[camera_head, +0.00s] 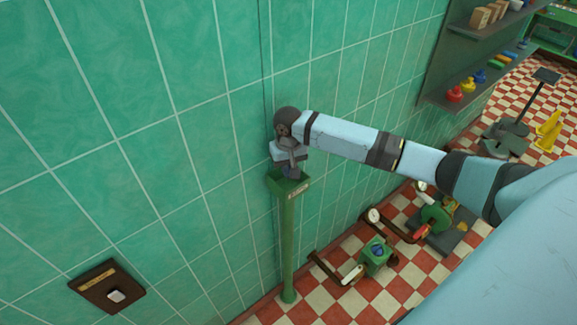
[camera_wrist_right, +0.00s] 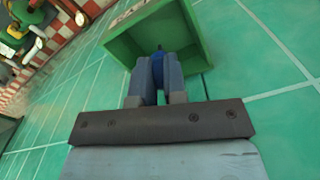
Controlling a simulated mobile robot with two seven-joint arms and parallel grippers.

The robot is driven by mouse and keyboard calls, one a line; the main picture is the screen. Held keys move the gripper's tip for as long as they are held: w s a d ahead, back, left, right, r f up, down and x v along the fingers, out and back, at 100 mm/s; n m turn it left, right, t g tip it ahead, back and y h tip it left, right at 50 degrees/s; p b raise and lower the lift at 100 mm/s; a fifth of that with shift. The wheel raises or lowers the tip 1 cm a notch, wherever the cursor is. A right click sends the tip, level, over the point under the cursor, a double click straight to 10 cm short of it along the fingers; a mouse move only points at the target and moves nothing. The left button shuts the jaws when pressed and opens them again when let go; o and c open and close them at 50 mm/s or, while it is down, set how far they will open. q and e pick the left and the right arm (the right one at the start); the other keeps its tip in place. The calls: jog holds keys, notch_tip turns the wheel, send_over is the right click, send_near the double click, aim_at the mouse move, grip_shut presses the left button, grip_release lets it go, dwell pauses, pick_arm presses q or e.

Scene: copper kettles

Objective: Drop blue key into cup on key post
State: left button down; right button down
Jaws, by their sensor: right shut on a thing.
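The key post (camera_head: 288,245) is a green pole standing by the tiled wall, with a square open green cup (camera_head: 303,186) on top. In the right wrist view the cup (camera_wrist_right: 189,28) opens toward the camera, and the fingertips reach to its opening. My right gripper (camera_head: 290,170) is over the cup, pointing down. It is shut on the blue key (camera_wrist_right: 158,56), of which only a small blue part shows between the fingers in the wrist view. The rest of the key is hidden by the fingers. My left gripper is not in view.
A wall plate with a white button (camera_head: 116,295) is at the lower left. Green pumps with pipes and gauges (camera_head: 375,255) stand on the checkered floor right of the post. A shelf (camera_head: 470,75) with coloured items is at upper right, with a yellow floor sign (camera_head: 547,131) nearby.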

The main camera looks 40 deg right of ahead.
jog(key=shift+f, duration=0.45)
dwell(0.3)
jog(key=c, duration=1.1)
grip_release()
jog(key=shift+r, duration=0.1)
notch_tip(320, 180, up, 14)
jog(key=b, duration=0.2)
jog(key=shift+f, duration=0.3)
